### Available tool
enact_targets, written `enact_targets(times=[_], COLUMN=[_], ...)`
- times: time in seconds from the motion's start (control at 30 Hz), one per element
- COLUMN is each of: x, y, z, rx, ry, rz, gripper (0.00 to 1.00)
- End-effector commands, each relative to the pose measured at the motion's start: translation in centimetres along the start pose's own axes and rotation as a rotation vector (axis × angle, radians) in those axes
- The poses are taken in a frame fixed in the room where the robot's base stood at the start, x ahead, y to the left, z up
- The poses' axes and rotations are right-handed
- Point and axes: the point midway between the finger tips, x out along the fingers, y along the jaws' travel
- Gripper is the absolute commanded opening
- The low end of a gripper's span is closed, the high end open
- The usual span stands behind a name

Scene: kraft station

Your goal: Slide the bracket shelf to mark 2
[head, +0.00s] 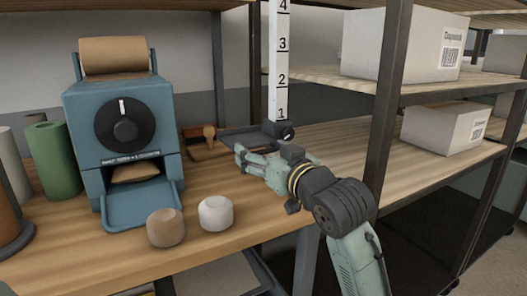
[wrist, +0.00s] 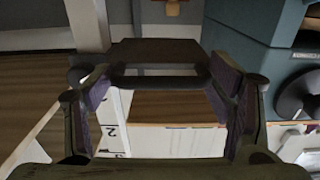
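The bracket shelf (head: 243,137) is a dark flat plate with a dark clamp and a round knob at its right end. It sits low on the white upright scale (head: 279,70), just below mark 1; marks 2, 3 and 4 are above. My gripper (head: 243,158) is just in front of and below the plate in the head view. In the wrist view my gripper (wrist: 160,95) has its fingers wide apart, with the shelf's dark plate (wrist: 155,52) and front bar ahead between them. Whether they touch it is unclear. Part of the scale (wrist: 112,130) shows at lower left.
A blue dispenser (head: 125,140) with a paper roll stands left on the wooden bench (head: 235,235). A brown stamp-like object (head: 205,140) lies behind the gripper. A wooden knob (head: 166,228) and a white knob (head: 215,213) stand in front. A dark rack post (head: 388,100) and boxes are right.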

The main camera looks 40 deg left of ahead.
Motion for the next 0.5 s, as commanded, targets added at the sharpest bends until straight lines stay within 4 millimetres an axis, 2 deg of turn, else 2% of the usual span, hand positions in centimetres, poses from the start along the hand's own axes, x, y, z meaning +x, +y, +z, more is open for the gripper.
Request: enact_targets(times=[0.07, 0.5], x=[-0.01, -0.02], y=[0.11, 0.2], z=[-0.03, -0.07], rx=[0.001, 0.003], ry=[0.001, 0.002], rz=[0.002, 0.004], gripper=[0.61, 0.32])
